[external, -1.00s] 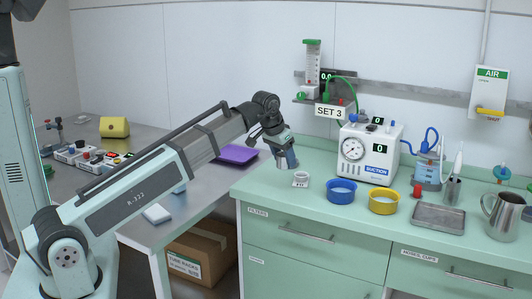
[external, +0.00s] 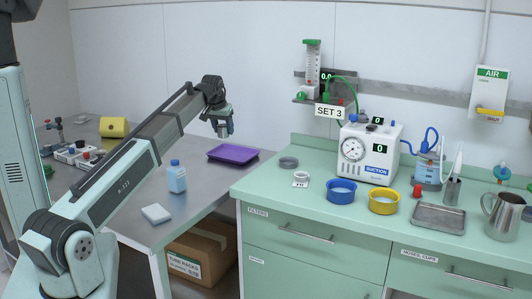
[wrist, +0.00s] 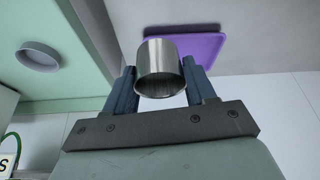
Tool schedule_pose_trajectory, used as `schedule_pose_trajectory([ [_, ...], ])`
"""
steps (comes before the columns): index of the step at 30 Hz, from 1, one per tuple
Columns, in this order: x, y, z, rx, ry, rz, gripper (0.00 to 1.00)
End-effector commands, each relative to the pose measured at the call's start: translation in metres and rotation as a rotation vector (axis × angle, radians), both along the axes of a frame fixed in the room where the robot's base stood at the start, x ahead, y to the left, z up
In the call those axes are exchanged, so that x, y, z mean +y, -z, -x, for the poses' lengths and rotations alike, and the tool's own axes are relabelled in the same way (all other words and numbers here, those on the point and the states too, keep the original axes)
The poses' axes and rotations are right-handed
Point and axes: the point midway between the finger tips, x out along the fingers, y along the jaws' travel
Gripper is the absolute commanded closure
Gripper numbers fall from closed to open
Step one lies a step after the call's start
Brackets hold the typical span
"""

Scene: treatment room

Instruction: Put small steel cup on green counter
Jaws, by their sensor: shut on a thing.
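The small steel cup (wrist: 161,72) is held between the two fingers of my gripper (wrist: 158,66) in the wrist view, with its open rim visible. In the external view my gripper (external: 222,125) is up in the air near the purple tray (external: 233,153), left of the green counter (external: 275,192). The cup (external: 224,131) shows small below the fingers there. The green counter also shows at the left in the wrist view (wrist: 85,75).
Blue (external: 341,197) and yellow (external: 383,207) bowls, a suction unit (external: 369,160) and a metal tray (external: 438,227) stand further right. A blue bottle (external: 177,180) stands on the steel table.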

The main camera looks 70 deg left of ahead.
Motion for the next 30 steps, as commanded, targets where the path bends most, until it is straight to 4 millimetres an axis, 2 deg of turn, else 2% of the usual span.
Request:
schedule_pose_trajectory([
  [1, 0.02, 0.0, 0.013, 0.0, -0.03, 0.0, 0.79],
  [3, 0.042, 0.0, 0.03, 0.001, -0.065, 0.001, 0.79],
  [8, 0.089, 0.001, 0.073, 0.0, -0.145, 0.001, 0.79],
  [15, 0.155, 0.002, 0.145, 0.001, -0.264, -0.001, 0.79],
  [20, 0.195, 0.003, 0.199, 0.001, -0.343, -0.001, 0.79],
  [30, 0.265, 0.006, 0.323, 0.001, -0.511, 0.0, 0.79],
])
